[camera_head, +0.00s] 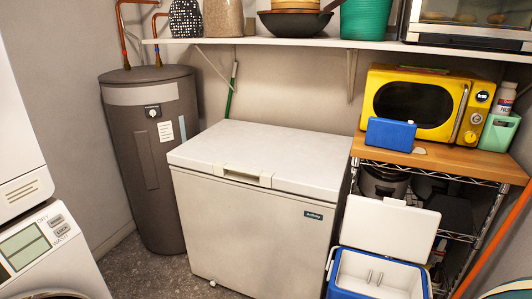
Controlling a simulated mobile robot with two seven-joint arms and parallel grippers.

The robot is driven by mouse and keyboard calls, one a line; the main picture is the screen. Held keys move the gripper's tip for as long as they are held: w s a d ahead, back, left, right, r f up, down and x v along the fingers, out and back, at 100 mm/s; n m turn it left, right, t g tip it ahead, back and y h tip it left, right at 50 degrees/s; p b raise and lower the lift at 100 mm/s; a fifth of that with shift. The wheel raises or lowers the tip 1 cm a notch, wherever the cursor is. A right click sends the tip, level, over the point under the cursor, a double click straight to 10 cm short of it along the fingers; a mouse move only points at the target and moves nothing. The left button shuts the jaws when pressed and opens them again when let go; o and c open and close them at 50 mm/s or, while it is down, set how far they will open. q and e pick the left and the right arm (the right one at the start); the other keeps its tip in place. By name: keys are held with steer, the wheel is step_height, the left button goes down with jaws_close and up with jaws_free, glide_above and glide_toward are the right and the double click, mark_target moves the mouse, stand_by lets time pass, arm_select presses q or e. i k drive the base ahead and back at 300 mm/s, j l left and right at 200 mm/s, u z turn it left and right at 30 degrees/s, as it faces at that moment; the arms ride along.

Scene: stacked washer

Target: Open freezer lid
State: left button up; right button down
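A white chest freezer (250,232) stands on the floor in the middle of the head view. Its lid (262,155) is closed and lies flat on the body. A handle (242,176) sits at the middle of the lid's front edge. The top of the lid is bare. Neither of my grippers shows in this view.
A dark water heater (155,160) stands left of the freezer. A washer (45,250) is at the lower left. Right of the freezer, an open blue cooler (378,272) stands before a wood-topped rack with a yellow microwave (420,100). A loaded shelf (290,42) hangs above.

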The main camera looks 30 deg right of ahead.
mark_target(314, 165)
steer(key=i+z, duration=0.6)
steer(key=i, duration=0.2)
steer(key=i+l+z, duration=0.15)
steer(key=i, duration=0.2)
steer(key=i+l+z, duration=0.1)
steer(key=i, duration=0.25)
steer(key=l, duration=0.1)
